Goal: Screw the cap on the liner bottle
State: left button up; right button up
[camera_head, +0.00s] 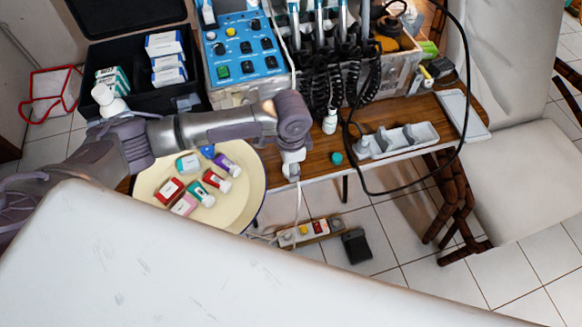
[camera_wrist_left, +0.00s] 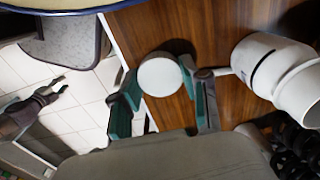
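My left gripper (camera_head: 291,172) reaches down at the front edge of the wooden table. In the left wrist view its teal-padded fingers (camera_wrist_left: 162,85) stand on both sides of a white round piece (camera_wrist_left: 160,76) and appear to touch it. Whether this is the cap or a bottle end, I cannot tell. A small white bottle (camera_head: 330,122) stands on the table, behind and right of the gripper. A round teal piece, seemingly a cap (camera_head: 336,158), lies on the table right of the gripper. A white cylinder with a thin tip (camera_wrist_left: 272,72) shows right of the fingers.
A cream plate (camera_head: 252,196) with small boxes and bottles lies left of the gripper. Black hoses (camera_head: 335,85) and a blue control unit (camera_head: 240,50) stand behind. A grey tray (camera_head: 400,140) is at right. A looping black cable (camera_head: 372,192) hangs over the table edge.

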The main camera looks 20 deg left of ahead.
pick_arm(q)
jog(key=shift+r, duration=0.15)
jog(key=shift+r, duration=0.3)
jog(key=r, duration=0.2)
jog(key=d+r, duration=0.1)
jog(key=shift+w+d+r, duration=0.1)
jog(key=shift+w+r, duration=0.05)
jog(key=shift+r, duration=0.25)
jog(key=w+d+r+b, duration=0.1)
jog(key=d+r, duration=0.5)
jog(key=d, duration=0.4)
jog(key=shift+w+d+r, duration=0.2)
jog(key=shift+w, duration=0.15)
